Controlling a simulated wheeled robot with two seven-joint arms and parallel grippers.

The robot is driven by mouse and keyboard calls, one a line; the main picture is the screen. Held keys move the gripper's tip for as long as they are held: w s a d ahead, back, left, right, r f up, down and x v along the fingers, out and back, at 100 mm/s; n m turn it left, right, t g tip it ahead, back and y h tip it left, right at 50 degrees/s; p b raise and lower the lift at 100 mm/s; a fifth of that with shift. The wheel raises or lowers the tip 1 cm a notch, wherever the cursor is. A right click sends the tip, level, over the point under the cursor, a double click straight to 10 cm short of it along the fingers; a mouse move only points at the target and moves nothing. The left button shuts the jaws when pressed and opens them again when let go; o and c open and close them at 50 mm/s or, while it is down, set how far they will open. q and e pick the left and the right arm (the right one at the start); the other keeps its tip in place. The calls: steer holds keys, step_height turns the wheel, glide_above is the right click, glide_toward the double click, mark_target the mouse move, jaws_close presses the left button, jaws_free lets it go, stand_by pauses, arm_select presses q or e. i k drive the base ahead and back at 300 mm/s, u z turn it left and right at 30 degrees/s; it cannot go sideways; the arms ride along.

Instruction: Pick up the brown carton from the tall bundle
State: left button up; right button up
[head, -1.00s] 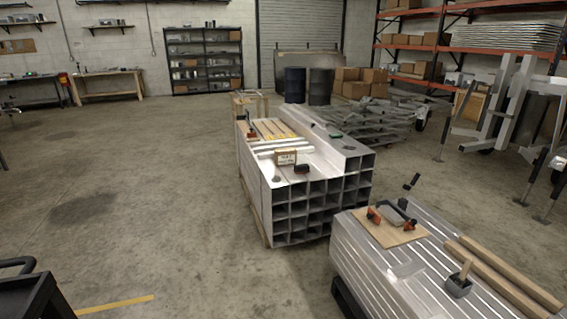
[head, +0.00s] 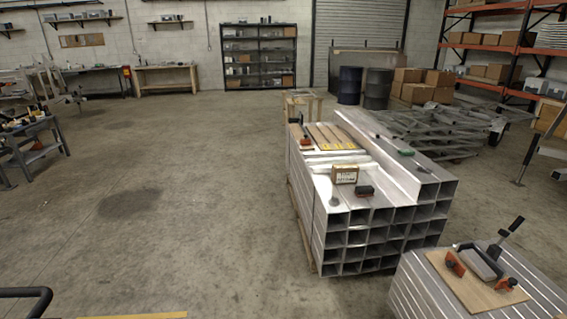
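The brown carton (head: 345,174) is a small box with a printed label. It sits on top of the tall bundle (head: 384,236), a stack of square aluminium tubes with open ends facing me. The carton is near the front edge of the bundle's top, a little left of a dark block-like tool (head: 365,190). Neither of my grippers shows in the head view, and the bundle is some distance ahead and to the right.
A lower bundle (head: 411,283) with a board and orange clamps stands at the front right. Wooden slats (head: 333,136) and a green tool (head: 406,152) lie on the tall bundle. A black rail (head: 28,293) is at the lower left. The floor (head: 200,200) ahead and left is clear.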

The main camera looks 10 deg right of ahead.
mark_target(346, 172)
steer(key=u, duration=0.15)
steer(key=i, duration=1.6)
steer(key=z, duration=0.95)
steer(key=i, duration=0.95)
steer(key=z, duration=1.15)
steer(key=i, duration=0.25)
steer(key=z, duration=0.25)
